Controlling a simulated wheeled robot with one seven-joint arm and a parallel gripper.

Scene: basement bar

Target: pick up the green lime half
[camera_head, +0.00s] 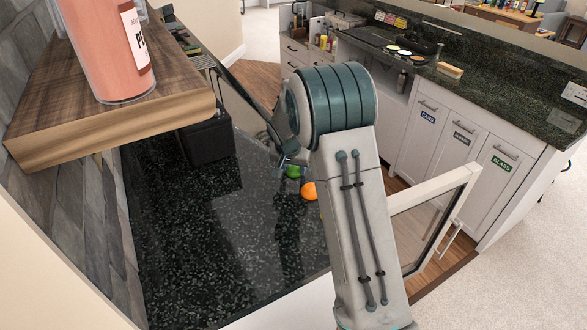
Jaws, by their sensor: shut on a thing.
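The green lime half (293,171) shows as a small green patch on or just above the dark speckled counter (200,240), below my wrist. My gripper (289,163) is at the lime half, shut on it, with the fingertips small and partly hidden by my arm. I cannot tell whether the lime half is clear of the counter. An orange fruit (309,190) lies close by at the lower right, partly covered by my arm.
A wooden shelf (110,115) with a large pink-orange bottle (105,45) overhangs the left side. A black box (207,138) stands at the counter's back. An open glass-fronted door (430,225) stands right of my arm. The counter's front left is clear.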

